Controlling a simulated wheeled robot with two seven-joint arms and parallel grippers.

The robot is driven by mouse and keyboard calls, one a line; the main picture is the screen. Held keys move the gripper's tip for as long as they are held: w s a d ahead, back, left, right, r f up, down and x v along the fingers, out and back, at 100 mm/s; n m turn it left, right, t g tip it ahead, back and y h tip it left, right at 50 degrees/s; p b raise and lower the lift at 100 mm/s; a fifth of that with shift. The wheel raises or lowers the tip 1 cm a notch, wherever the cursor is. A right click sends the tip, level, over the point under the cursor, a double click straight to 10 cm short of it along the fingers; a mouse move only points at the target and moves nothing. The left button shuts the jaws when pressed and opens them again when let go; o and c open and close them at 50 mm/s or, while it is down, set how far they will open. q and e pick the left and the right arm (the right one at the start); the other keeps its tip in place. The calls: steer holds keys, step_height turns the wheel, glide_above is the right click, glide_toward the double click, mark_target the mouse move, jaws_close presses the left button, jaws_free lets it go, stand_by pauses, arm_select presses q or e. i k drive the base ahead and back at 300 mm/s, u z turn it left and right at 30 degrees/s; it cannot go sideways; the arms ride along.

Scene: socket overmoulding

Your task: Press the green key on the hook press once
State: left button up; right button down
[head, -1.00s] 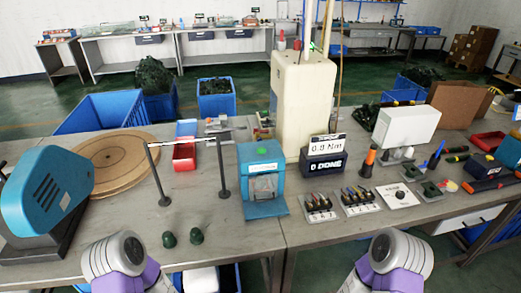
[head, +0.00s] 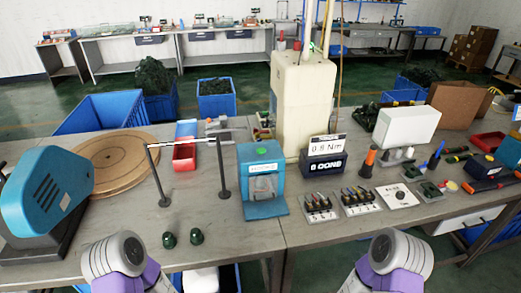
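A small blue machine (head: 259,200) stands near the front middle of the bench, with a grey panel in its front. A green key (head: 262,151) sits on its top face, and nothing covers it. I take this machine to be the hook press. Of my own arms, only grey and purple links show at the bottom edge, one at the left and one at the right. Both grippers are out of view, and no part of me touches the machine.
A hook stand (head: 224,180) with two dark posts is left of the machine, and two dark green parts (head: 169,240) lie in front. A black counter box (head: 324,165), a cream column (head: 303,100) and tool racks (head: 319,207) are right. A teal machine (head: 45,190) stands far left.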

mark_target(260, 151)
steer(key=u, duration=0.75)
steer(key=i, duration=0.4)
steer(key=u, duration=0.05)
